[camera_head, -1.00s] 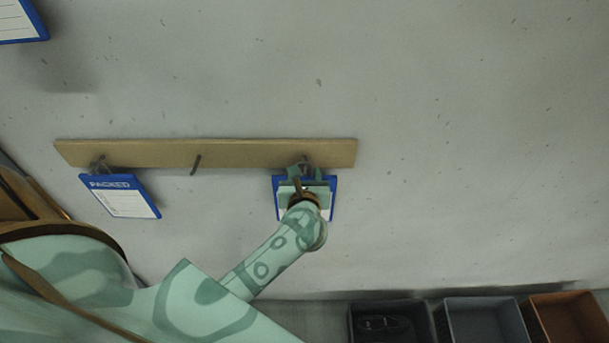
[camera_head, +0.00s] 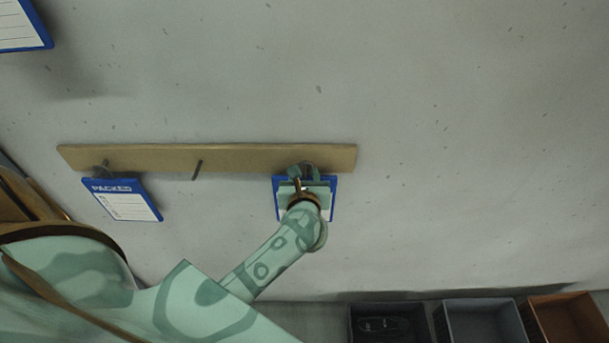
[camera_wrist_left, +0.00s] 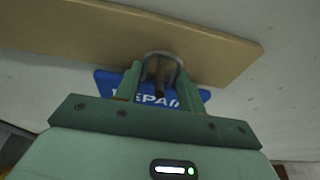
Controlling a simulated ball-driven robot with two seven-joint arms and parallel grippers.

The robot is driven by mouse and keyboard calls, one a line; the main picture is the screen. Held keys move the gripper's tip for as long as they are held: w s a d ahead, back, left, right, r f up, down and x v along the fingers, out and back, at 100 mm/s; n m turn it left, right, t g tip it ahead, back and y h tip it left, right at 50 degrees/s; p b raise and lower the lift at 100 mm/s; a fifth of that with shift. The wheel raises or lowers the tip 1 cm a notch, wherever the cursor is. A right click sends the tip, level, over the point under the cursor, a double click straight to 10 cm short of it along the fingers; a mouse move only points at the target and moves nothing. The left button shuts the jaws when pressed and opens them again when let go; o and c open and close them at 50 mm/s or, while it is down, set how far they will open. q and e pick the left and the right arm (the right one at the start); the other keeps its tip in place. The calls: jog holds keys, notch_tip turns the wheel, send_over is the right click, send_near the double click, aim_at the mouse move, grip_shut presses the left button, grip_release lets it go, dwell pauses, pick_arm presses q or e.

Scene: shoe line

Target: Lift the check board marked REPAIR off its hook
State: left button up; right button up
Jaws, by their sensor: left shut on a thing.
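The REPAIR check board (camera_head: 333,200) is blue-edged with a white lower face and hangs at the right end of the wooden rail (camera_head: 240,158). My left gripper (camera_head: 304,173) is in front of it and covers much of it. In the left wrist view the fingers (camera_wrist_left: 158,78) are shut on the board's loop at its top, and part of the word REPAIR shows on the blue board (camera_wrist_left: 160,99) behind them. A dark peg shows inside the loop, so the board is still at its hook. My right gripper is not in view.
A PACKED board (camera_head: 125,203) hangs from the rail's left hook. The middle hook (camera_head: 197,170) is bare. Another blue-edged board (camera_head: 20,30) is at the top left. Several bins (camera_head: 482,325) stand at the lower right. The wall around the rail is clear.

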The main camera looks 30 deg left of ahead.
pick_arm(q)
jog(key=shift+d, duration=0.1)
jog(key=s+d, duration=0.4)
jog(key=s, duration=0.3)
jog(key=shift+s+d, duration=0.15)
dwell(0.8)
dwell(0.4)
